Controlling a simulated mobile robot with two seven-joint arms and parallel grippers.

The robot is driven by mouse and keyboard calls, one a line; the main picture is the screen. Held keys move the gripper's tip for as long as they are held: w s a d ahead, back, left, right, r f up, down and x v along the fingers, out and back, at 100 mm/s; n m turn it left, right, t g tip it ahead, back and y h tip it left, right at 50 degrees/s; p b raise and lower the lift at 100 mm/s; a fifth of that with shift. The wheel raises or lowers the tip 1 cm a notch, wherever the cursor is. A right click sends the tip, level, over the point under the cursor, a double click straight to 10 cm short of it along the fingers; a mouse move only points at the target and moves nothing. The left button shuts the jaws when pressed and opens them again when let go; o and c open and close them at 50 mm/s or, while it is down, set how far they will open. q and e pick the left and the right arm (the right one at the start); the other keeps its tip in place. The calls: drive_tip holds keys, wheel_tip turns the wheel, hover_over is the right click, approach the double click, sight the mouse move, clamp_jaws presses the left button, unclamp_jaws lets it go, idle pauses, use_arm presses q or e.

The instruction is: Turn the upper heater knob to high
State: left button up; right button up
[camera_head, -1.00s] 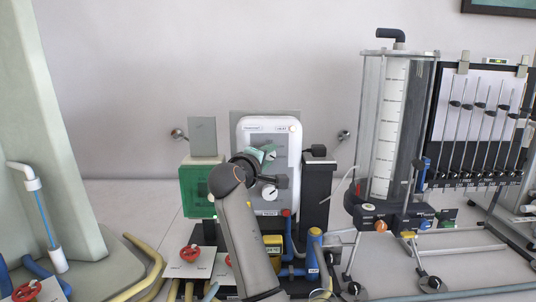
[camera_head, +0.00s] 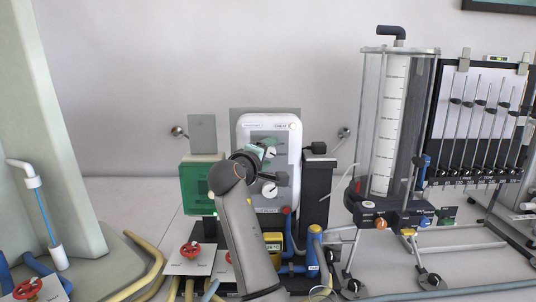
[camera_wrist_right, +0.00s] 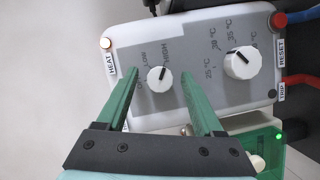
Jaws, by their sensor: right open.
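The white heater panel (camera_head: 290,125) stands upright at the middle of the head view. Its upper heater knob (camera_head: 271,153) is white and partly hidden by my right gripper (camera_head: 264,150). My right gripper (camera_wrist_right: 159,72) is open, with one green finger on each side of this knob and a visible gap on both sides. My left gripper is not in view.
A lower white temperature knob (camera_head: 269,190) is close by and shows in the wrist view (camera_wrist_right: 242,64). A green box (camera_head: 195,185) stands left of the panel, a black post (camera_head: 317,190) right. Blue pipes and red valves (camera_head: 190,251) lie below.

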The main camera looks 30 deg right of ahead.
drive_tip(key=b+v, duration=0.2)
drive_tip(key=v, duration=1)
drive_tip(key=shift+a, duration=0.2)
drive_tip(key=shift+s, duration=0.15)
